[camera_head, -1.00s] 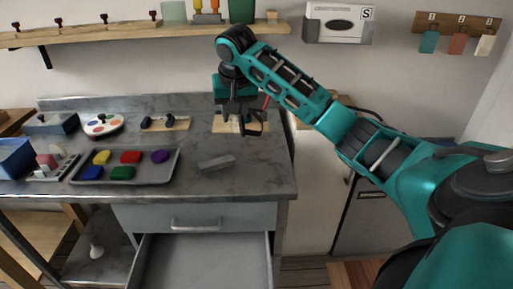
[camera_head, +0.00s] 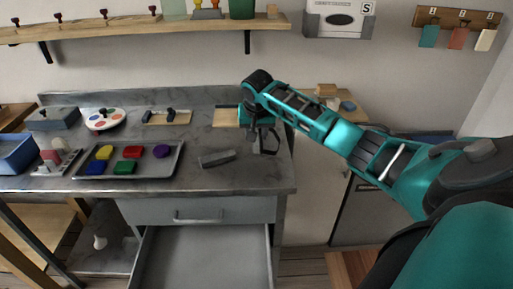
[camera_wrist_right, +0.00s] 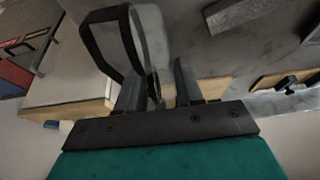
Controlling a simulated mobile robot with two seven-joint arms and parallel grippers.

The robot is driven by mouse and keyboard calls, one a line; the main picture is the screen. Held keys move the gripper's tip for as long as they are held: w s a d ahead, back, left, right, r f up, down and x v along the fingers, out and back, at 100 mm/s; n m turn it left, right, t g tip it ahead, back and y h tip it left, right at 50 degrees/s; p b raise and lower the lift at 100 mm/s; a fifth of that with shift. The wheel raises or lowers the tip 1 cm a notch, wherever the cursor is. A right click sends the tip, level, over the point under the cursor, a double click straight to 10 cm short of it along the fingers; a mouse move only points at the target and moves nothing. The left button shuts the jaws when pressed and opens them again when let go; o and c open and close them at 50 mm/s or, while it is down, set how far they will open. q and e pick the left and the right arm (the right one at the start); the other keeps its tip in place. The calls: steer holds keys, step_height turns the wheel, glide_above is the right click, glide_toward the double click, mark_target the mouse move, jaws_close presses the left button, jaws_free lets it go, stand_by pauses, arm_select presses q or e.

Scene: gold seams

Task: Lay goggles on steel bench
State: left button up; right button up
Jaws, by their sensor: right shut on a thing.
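The goggles, with a black frame and clear lens (camera_wrist_right: 122,38), are held in my right gripper (camera_wrist_right: 160,88). In the head view the goggles (camera_head: 270,146) show small and dark below my right gripper (camera_head: 262,132), near the right end of the steel bench (camera_head: 240,182). The gripper is shut on their edge, and they appear to hang above the bench top; the gap is hard to judge. The gripper's own wrist partly hides them. My left gripper is in neither view.
A grey bar (camera_head: 217,158) lies on the bench just left of the goggles. The drawer (camera_head: 205,255) is open below. The front right bench top is clear.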

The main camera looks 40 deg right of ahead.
step_height(320, 180, down, 5)
steer(key=shift+r+b, duration=0.15)
steer(key=shift+b, duration=0.2)
steer(key=shift+f, duration=0.2)
steer(key=shift+f, duration=0.15)
steer(key=o, duration=1)
steer(key=shift+o, duration=0.2)
